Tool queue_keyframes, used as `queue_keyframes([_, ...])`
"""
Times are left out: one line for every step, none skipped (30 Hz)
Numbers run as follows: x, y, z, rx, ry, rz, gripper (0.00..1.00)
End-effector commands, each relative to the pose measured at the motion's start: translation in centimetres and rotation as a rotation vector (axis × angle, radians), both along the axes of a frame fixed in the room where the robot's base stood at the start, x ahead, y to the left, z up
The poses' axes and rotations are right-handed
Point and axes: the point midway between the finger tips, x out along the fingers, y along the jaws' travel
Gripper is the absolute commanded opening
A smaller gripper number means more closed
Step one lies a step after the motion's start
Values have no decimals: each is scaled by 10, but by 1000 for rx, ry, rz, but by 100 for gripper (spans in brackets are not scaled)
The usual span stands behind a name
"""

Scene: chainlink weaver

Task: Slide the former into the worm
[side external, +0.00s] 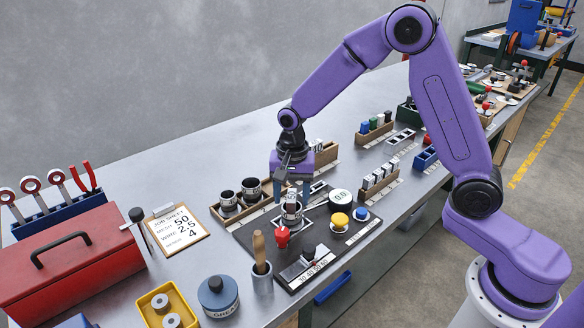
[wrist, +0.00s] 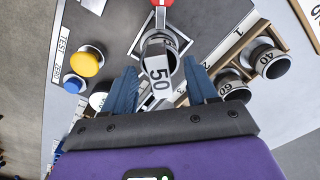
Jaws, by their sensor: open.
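A former, a dark and metallic cylinder with a white label marked 50 (wrist: 158,70), stands on the dark work board. It also shows in the side view (side external: 291,213), below my gripper. My gripper (side external: 292,187) is open and points down over it. In the wrist view my two blue fingers (wrist: 160,75) lie on either side of the former, with gaps visible; I cannot tell any contact. The worm cannot be told apart from the former and its seat; it may be hidden there. A red handle (side external: 281,237) is just in front, also at the wrist view's top (wrist: 162,4).
A wooden rack (side external: 217,212) holds dark formers, marked 40 (wrist: 265,62) and 60 (wrist: 233,88) in the wrist view. A yellow button (side external: 339,221), blue button (side external: 361,214) and round gauge (side external: 342,197) are to the right. A wooden-handled tool (side external: 259,245) stands in front.

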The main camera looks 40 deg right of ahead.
Motion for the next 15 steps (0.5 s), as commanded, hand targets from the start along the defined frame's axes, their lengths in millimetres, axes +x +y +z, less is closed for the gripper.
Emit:
queue_keyframes([1,0,7,1,-3,0,58])
queue_keyframes([1,0,11,2,-5,1,58])
queue_keyframes([1,0,18,2,-5,0,58])
queue_keyframes([1,0,24,2,-6,0,58])
queue_keyframes([1,0,30,2,-6,0,58])
queue_keyframes([1,0,38,3,-8,0,58])
queue_keyframes([1,0,44,3,-8,1,58])
queue_keyframes([1,0,51,3,-7,1,58])
queue_keyframes([0,0,59,3,-7,1,58])
queue_keyframes([1,0,66,3,-8,0,58])
queue_keyframes([1,0,72,2,-8,0,58])
queue_keyframes([0,0,81,3,-7,0,58])
queue_keyframes([0,0,87,2,-8,0,58])
queue_keyframes([1,0,94,2,-8,0,58])
queue_keyframes([1,0,102,2,-8,0,58])
